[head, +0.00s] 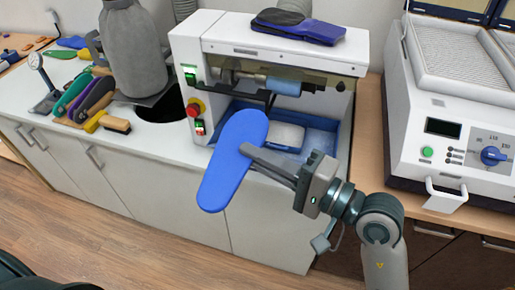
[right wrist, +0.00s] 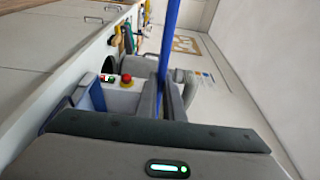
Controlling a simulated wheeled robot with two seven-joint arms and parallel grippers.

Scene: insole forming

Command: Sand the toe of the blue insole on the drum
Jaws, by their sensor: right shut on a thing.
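The blue insole (head: 230,160) is held by my right gripper (head: 247,150) in front of the sanding machine, with its length running from upper right to lower left. The gripper is shut on the insole's right edge. The right wrist view shows the insole edge-on (right wrist: 170,40) between the gripper's fingers (right wrist: 164,98). The sanding drum (head: 283,86) is a light blue cylinder under the machine's hood, above and behind the insole. The insole and drum look apart. My left gripper is not in view.
The white machine (head: 250,45) has a red stop knob (head: 196,107) on its left and a blue tray (head: 316,139) below the drum. Dark blue insoles (head: 298,25) lie on top. A press (head: 450,120) stands at right; hand tools (head: 90,100) lie at left.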

